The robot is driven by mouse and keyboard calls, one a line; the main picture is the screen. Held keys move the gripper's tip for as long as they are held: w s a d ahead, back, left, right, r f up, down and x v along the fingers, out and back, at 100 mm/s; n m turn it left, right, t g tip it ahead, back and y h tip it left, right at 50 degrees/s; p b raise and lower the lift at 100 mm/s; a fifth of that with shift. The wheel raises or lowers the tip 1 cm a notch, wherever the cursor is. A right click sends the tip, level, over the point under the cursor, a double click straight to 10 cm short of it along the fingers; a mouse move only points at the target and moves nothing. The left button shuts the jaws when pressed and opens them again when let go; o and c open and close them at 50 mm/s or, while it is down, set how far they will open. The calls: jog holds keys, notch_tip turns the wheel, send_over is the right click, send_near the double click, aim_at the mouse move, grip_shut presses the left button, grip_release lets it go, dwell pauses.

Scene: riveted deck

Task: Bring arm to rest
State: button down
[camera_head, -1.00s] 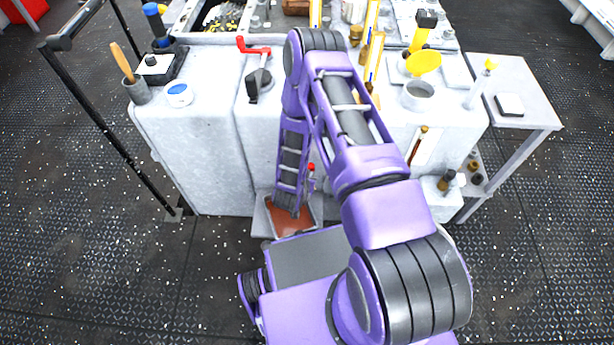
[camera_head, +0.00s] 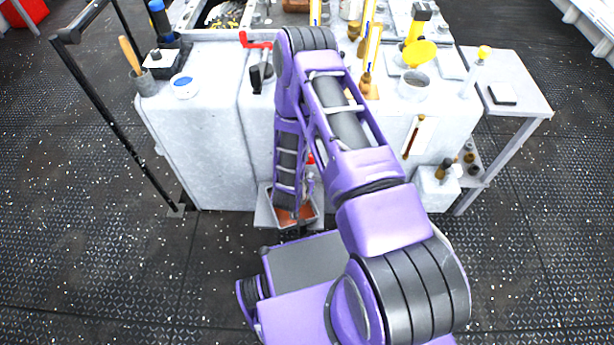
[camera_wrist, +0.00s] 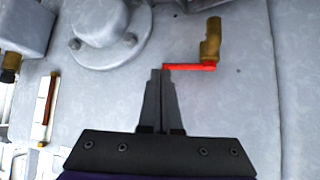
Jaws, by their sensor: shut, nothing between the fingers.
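My gripper (camera_wrist: 161,76) is in the wrist view, with its two dark fingers together and nothing between them. Its tips overlap the left end of a red handle (camera_wrist: 190,67) on a brass valve (camera_wrist: 211,40). I cannot tell whether they touch it. Behind is a pale grey panel (camera_wrist: 250,110). In the head view my purple arm is bent, its far part hanging down in front of the grey machine (camera_head: 205,150). The gripper's fingers cannot be made out there. The red handle (camera_head: 310,159) shows just right of the arm.
A tray with a reddish-brown inside (camera_head: 308,212) sits low at the machine's front, close to my arm. A black rail (camera_head: 110,130) stands at left and a grey side table (camera_head: 520,90) at right. The machine's top holds a red crank (camera_head: 252,42) and yellow funnel (camera_head: 419,53). Floor on both sides is clear.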

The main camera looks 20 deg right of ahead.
jog(key=p+v, duration=0.1)
jog(key=v, duration=0.7)
jog(key=shift+s+r, duration=0.25)
jog(key=shift+r, duration=0.05)
jog(key=shift+d, duration=0.1)
